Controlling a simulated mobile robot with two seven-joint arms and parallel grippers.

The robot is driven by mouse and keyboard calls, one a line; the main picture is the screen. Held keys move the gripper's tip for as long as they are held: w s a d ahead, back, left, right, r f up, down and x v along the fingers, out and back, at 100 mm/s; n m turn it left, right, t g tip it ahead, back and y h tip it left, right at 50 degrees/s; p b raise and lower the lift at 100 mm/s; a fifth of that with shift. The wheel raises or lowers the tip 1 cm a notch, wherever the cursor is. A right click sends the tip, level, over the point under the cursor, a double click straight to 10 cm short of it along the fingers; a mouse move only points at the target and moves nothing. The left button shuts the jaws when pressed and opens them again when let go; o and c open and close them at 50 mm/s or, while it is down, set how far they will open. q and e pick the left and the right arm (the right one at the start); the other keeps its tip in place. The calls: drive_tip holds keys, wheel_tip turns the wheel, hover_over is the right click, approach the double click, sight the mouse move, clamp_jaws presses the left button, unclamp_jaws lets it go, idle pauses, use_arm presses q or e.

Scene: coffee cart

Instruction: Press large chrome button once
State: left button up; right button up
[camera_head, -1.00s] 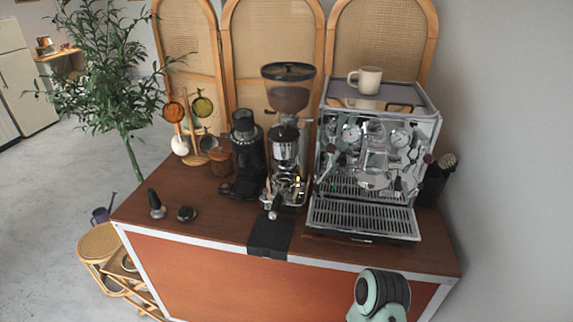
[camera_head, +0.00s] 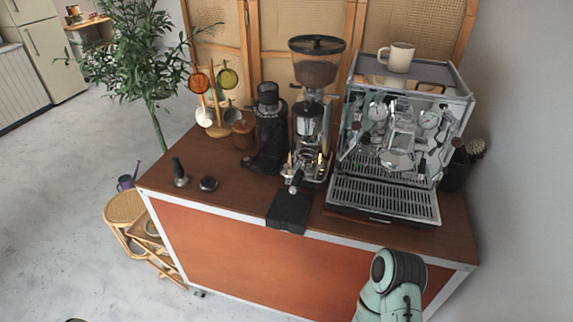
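The chrome espresso machine (camera_head: 405,140) stands at the right of the wooden cart top. Its front carries gauges, knobs and a shiny group head; I cannot make out a large chrome button on it for certain. The coffee grinder (camera_head: 312,125), with a dark bean hopper and chrome body, stands left of the machine; a portafilter sits at its front. No button on it is clear at this size. A mint-green link of my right arm shows at the bottom right, in front of the cart. Neither gripper is in view.
A cream cup (camera_head: 397,57) stands on the machine. A smaller black grinder (camera_head: 269,130), a wooden canister (camera_head: 244,135), a tamper (camera_head: 180,174) and a black mat (camera_head: 290,210) are on the cart top (camera_head: 235,194). A rattan stool (camera_head: 126,207) stands left.

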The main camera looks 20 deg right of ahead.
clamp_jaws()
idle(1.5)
